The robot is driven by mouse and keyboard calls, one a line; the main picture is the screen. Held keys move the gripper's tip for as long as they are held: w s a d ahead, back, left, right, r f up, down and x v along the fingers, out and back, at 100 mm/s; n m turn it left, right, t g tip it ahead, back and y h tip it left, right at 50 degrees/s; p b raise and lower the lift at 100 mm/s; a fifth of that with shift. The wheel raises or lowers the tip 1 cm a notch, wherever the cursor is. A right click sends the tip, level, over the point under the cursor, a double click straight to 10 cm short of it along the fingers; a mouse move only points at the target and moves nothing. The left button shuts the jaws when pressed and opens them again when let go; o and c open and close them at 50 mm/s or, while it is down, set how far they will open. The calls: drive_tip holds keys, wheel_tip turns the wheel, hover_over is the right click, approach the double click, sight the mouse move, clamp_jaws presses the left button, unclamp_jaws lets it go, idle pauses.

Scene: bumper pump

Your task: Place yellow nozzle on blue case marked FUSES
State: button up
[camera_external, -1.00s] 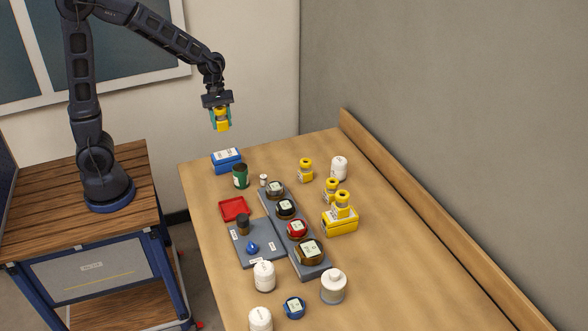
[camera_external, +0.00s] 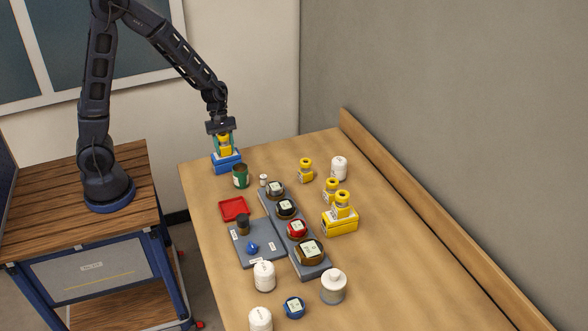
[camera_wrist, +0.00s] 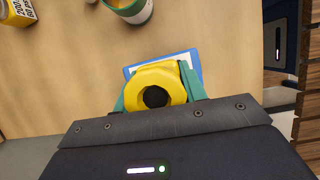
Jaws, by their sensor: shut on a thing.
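My gripper (camera_external: 223,143) is shut on a yellow nozzle (camera_external: 224,147). In the wrist view the nozzle (camera_wrist: 156,87) sits between the teal fingers, with its dark round hole facing the camera. The blue case (camera_external: 227,164) stands at the far left corner of the table, directly below the nozzle. The nozzle is at or just above the case's top; I cannot tell whether they touch. In the wrist view only the rim of the case (camera_wrist: 195,62) shows behind the nozzle. The FUSES marking is not readable here.
A green-banded container (camera_external: 240,176) stands close to the right of the case. A red tray (camera_external: 233,209) lies nearer the front. Other yellow nozzles (camera_external: 305,170) stand farther right, one on a yellow case (camera_external: 340,222). A grey rack (camera_external: 265,208) holds several round pieces.

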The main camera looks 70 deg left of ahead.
drive_tip(key=shift+f, duration=0.1)
drive_tip(key=o, duration=1.1)
drive_tip(key=v, duration=1.2)
drive_tip(key=s+r+m+t+y, duration=0.1)
drive_tip(key=s+r+m, duration=0.3)
drive_tip(key=s+m, duration=0.2)
drive_tip(key=s+d+r+m+t+y, duration=0.1)
drive_tip(key=s+r+m+t+y, duration=0.1)
drive_tip(key=s+r+m, duration=0.3)
drive_tip(key=s+r+m+t+y, duration=0.1)
drive_tip(key=s+r+m, duration=0.4)
drive_tip(key=s, duration=0.7)
drive_tip(key=shift+d+r+m+t, duration=0.2)
drive_tip(key=shift+m+t, duration=0.1)
drive_tip(key=shift+m, duration=0.7)
